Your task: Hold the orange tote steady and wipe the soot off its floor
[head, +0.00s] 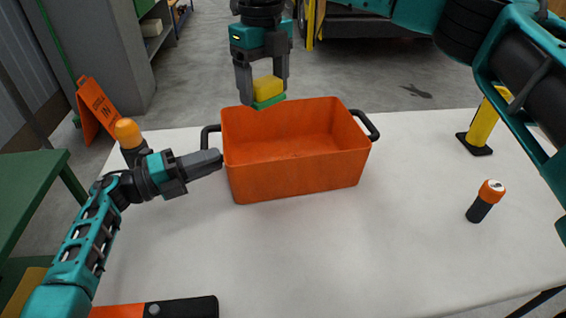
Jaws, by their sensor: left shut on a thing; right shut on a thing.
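The orange tote (295,181) stands upright on the pale table, open side up, with a black handle at each end. My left gripper (216,160) is shut at the tote's left end, on its black handle (206,132), partly covering it. My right gripper (262,84) points down and is shut on a sponge (267,88) with a yellow body and green underside. The sponge is above the tote's back rim, apart from the tote floor (285,149). Soot cannot be clearly made out on the floor, and the front wall hides part of it.
On the table (400,230) are an orange-topped black object (130,137) behind my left arm, an orange and black torch (485,201) at right, a yellow post (484,124) and an orange-black cylinder (160,308) at the front.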

